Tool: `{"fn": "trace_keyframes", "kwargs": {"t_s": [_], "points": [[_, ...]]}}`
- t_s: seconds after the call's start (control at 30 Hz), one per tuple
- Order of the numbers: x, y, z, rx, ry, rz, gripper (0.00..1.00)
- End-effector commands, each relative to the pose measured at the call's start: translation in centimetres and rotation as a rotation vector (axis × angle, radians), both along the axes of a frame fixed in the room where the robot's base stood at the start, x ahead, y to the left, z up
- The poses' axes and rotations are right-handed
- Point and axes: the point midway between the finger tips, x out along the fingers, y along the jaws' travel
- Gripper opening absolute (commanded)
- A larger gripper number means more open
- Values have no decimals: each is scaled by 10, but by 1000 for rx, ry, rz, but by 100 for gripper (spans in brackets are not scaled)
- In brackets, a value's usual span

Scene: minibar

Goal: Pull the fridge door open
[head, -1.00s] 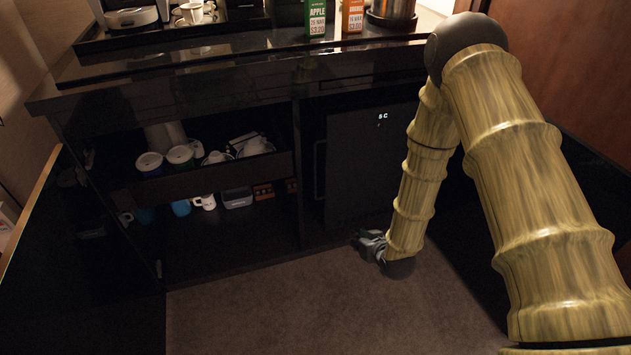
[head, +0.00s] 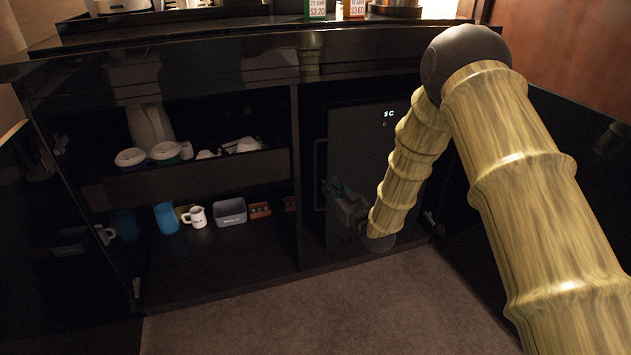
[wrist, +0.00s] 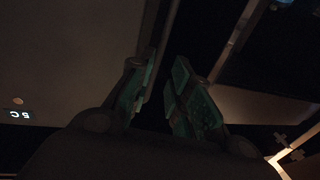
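The fridge (head: 355,135) is a dark box in the right compartment of the black cabinet, with a lit "5C" display. Its door looks shut. A thin vertical handle (head: 319,170) runs along the door's left edge. My gripper (head: 337,187) is low in front of the door, just right of the handle. In the wrist view my gripper (wrist: 163,70) has its two green-padded fingers apart, with a dark gap between them. A thin pale-edged strip, perhaps the handle or door edge, runs past the left finger. I cannot tell whether anything touches.
Left of the fridge, a pulled-out drawer (head: 190,176) holds cups, above a shelf with a blue cup (head: 166,218), a white mug (head: 197,217) and a grey container (head: 230,211). An open cabinet door panel (head: 585,150) stands at the right. Carpet (head: 330,310) in front is clear.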

Motion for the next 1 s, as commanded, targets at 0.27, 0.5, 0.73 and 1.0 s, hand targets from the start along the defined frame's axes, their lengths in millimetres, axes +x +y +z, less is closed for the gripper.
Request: {"fn": "trace_keyframes", "kwargs": {"t_s": [0.27, 0.5, 0.73, 1.0], "points": [[21, 12, -1, 0, -9, 4, 20], [55, 31, -2, 0, -9, 3, 20], [82, 47, -2, 0, -7, 3, 20], [95, 54, 1, 1, -5, 3, 20]]}}
